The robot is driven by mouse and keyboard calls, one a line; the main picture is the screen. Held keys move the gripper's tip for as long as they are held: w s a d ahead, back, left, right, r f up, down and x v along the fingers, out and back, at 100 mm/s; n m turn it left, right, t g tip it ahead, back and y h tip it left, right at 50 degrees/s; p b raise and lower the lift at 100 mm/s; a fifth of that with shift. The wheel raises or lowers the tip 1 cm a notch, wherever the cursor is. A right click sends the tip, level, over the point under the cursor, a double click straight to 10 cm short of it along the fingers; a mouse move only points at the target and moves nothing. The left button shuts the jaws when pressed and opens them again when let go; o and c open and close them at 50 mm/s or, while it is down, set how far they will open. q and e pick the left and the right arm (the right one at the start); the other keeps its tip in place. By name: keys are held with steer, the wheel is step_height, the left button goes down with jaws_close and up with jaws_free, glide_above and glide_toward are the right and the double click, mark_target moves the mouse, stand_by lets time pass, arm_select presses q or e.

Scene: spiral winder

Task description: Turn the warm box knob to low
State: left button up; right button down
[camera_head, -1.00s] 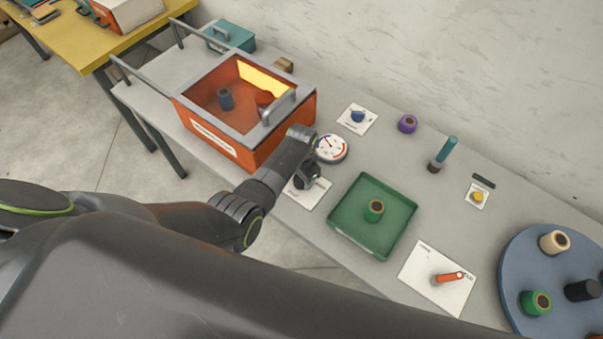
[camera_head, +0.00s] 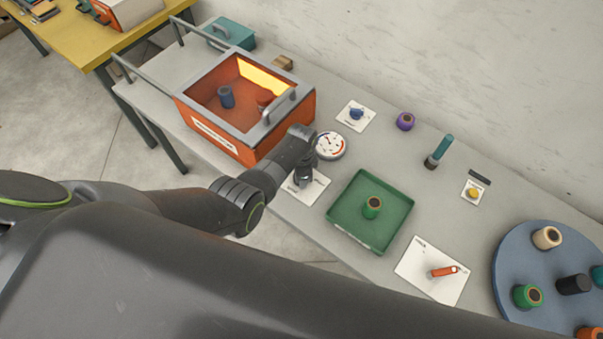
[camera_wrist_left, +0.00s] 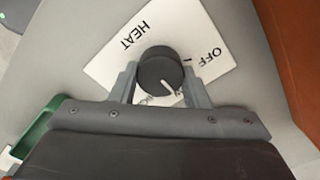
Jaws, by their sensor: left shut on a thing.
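The heat knob (camera_wrist_left: 158,70) is a round dark knob with a white pointer line, on a white plate (camera_wrist_left: 120,62) marked HEAT and OFF. In the wrist view its pointer aims down and slightly right, away from OFF and toward lettering partly hidden by my gripper. My left gripper (camera_wrist_left: 161,82) is shut on the knob, one finger on each side. In the head view my left gripper (camera_head: 303,178) hangs over the knob plate (camera_head: 312,190), hiding most of the knob. The orange warm box (camera_head: 235,140) stands just behind and left. My right gripper is not in view.
A round gauge (camera_head: 331,146) sits close to my left wrist. A green tray (camera_head: 345,232) holding a spool lies to the right. A white card (camera_head: 420,275) with a red lever and a blue turntable (camera_head: 520,250) with several spools are farther right.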

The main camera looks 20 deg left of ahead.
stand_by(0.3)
arm_select(q)
steer(key=o, duration=1)
steer(key=shift+w+r, duration=0.1)
steer(key=shift+r, duration=0.55)
step_height(320, 180, up, 5)
steer(key=shift+f+p, duration=0.1)
steer(key=shift+p, duration=0.8)
step_height(320, 180, up, 11)
steer(key=shift+r, duration=0.15)
